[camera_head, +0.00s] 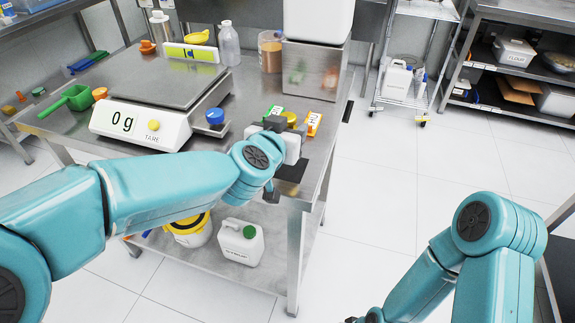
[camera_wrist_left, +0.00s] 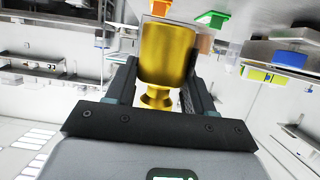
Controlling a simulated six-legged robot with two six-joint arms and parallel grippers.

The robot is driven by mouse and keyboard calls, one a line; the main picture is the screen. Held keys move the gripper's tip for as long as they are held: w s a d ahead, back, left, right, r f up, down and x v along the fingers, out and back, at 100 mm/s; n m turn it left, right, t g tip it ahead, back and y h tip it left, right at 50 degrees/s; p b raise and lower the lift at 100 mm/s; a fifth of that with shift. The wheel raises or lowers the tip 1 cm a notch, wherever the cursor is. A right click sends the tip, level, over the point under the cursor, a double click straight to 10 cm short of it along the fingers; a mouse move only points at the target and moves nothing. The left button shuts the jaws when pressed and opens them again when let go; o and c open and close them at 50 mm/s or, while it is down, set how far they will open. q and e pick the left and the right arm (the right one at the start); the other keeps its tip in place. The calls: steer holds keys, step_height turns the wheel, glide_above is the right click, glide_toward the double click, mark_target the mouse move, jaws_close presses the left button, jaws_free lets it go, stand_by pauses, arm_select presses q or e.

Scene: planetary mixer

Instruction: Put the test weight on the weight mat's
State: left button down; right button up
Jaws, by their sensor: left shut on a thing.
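The brass test weight (camera_wrist_left: 166,55) is between the fingers of my left gripper (camera_wrist_left: 160,88) in the left wrist view, its wide body and narrow knob both showing. I cannot tell whether the weight touches the surface. My right arm is at the lower right; its fingers are not clearly visible.
The scale (camera_head: 142,124) reads 0 g. A steel block (camera_head: 312,72) stands at the back right. The floor to the right is open.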

arm_select(q)
steer(key=shift+w+f, duration=0.1)
steer(key=shift+f, duration=0.6)
step_height(320, 180, down, 4)
steer(key=b, duration=0.3)
steer(key=shift+r, duration=0.15)
steer(key=shift+f, duration=0.25)
steer(key=shift+r, duration=0.1)
steer(key=shift+c, duration=2.1)
jaws_free()
steer(key=shift+f, duration=0.2)
